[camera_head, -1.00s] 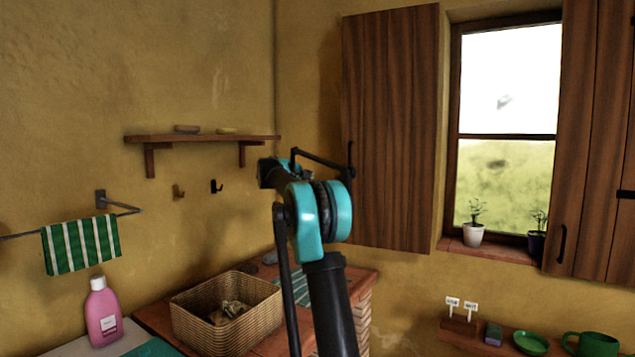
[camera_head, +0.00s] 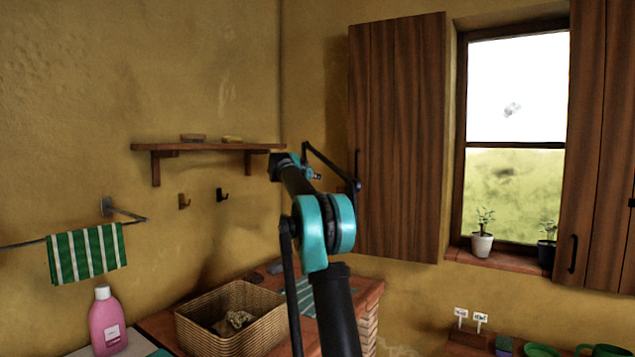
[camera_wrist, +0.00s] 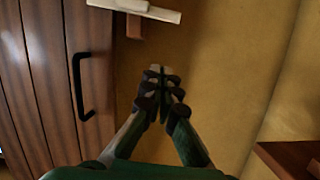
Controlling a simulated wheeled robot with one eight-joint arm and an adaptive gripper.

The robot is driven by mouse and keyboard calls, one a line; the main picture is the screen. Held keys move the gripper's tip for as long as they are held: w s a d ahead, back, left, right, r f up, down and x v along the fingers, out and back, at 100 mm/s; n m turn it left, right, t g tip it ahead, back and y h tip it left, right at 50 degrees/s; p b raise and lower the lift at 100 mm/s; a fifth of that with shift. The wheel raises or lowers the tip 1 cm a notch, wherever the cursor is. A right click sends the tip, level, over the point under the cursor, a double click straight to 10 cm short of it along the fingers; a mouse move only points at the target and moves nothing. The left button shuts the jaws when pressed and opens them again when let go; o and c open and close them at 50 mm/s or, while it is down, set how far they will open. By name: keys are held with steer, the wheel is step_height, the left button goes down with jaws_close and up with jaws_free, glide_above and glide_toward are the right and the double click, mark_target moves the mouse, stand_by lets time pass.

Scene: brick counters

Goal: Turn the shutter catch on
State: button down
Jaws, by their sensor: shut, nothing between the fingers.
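In the wrist view my gripper (camera_wrist: 158,75) is shut and empty, its fingertips in front of the yellow wall. A pale bar on a small wooden block (camera_wrist: 134,27), which looks like the shutter catch (camera_wrist: 150,11), is at the top edge, beyond the fingertips and apart from them. The bar lies crosswise, slightly tilted. The wooden shutter (camera_wrist: 35,75) with a black handle (camera_wrist: 85,87) is to the left. In the head view the left shutter (camera_head: 400,130) stands open against the wall. My arm hides the fingertips there, and I cannot make out the catch.
A wall shelf (camera_head: 205,146) is left of my arm, with hooks (camera_head: 222,195) below. A basket (camera_head: 262,335) sits on the brick counter (camera_head: 368,293). Potted plants (camera_head: 482,243) stand on the window sill. A pink bottle (camera_head: 106,325) is at lower left.

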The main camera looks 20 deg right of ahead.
glide_above(326, 193)
steer(key=s+a, duration=0.1)
steer(key=s, duration=0.2)
steer(key=f, duration=0.2)
steer(key=shift+w+a+f, duration=0.1)
steer(key=shift+w+f, duration=0.15)
steer(key=shift+f, duration=0.75)
steer(key=shift+w+a+f, duration=0.1)
steer(key=shift+w+f, duration=0.1)
steer(key=shift+f, duration=0.75)
steer(key=shift+w+a+f, duration=0.1)
steer(key=shift+f, duration=0.35)
steer(key=shift+w+a+f, duration=0.1)
steer(key=shift+f, duration=0.3)
steer(key=shift+r, duration=0.15)
